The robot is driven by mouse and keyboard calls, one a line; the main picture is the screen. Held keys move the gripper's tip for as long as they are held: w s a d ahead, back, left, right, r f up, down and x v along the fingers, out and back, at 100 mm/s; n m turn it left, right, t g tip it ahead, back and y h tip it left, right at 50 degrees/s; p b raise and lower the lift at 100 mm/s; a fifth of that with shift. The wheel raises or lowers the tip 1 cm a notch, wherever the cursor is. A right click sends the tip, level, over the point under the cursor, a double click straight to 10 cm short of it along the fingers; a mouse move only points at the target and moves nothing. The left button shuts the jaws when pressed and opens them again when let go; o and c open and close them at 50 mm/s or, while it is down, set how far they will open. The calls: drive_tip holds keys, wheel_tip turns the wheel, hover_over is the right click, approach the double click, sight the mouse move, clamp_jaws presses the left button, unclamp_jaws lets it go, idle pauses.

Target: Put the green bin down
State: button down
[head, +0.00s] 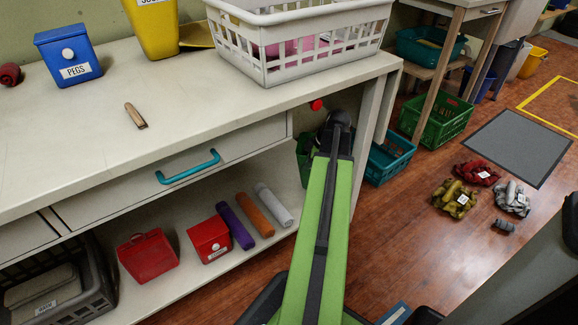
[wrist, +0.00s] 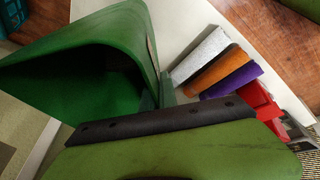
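The green bin (wrist: 75,70) fills the upper left of the wrist view, very close, tilted with its open mouth toward the camera. Its wall meets the dark edge of my gripper (wrist: 165,118), which seems shut on it; the fingertips are hidden behind that edge. In the head view my gripper (head: 337,132) is beside the workbench's right end, below the top. Only a green sliver of the bin (head: 304,158) shows left of my arm; the rest is hidden.
The workbench top (head: 85,130) holds a blue pegs bin (head: 66,66), a yellow bin (head: 153,30) and a white basket (head: 315,58). Its lower shelf holds red containers and purple, orange and white rolls. A teal crate (head: 392,158) stands right of my arm. Bare floor (head: 400,235) lies right.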

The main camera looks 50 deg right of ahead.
sight(302, 175)
drive_tip(key=shift+w+d, duration=0.25)
drive_tip(key=shift+w, duration=0.45)
wheel_tip(302, 175, down, 4)
drive_tip(key=b, duration=0.4)
drive_tip(key=shift+w+a+r, duration=0.1)
drive_tip(key=shift+w+r, duration=0.05)
drive_tip(key=shift+r, duration=0.1)
drive_tip(key=shift+f, duration=0.2)
drive_tip(key=c, duration=1.7)
unclamp_jaws()
drive_tip(key=shift+r, duration=0.1)
drive_tip(key=p+v, duration=1.1)
drive_tip(key=v, duration=0.1)
drive_tip(key=shift+r+p, duration=0.3)
drive_tip(key=shift+p, duration=0.1)
drive_tip(key=shift+f, duration=0.1)
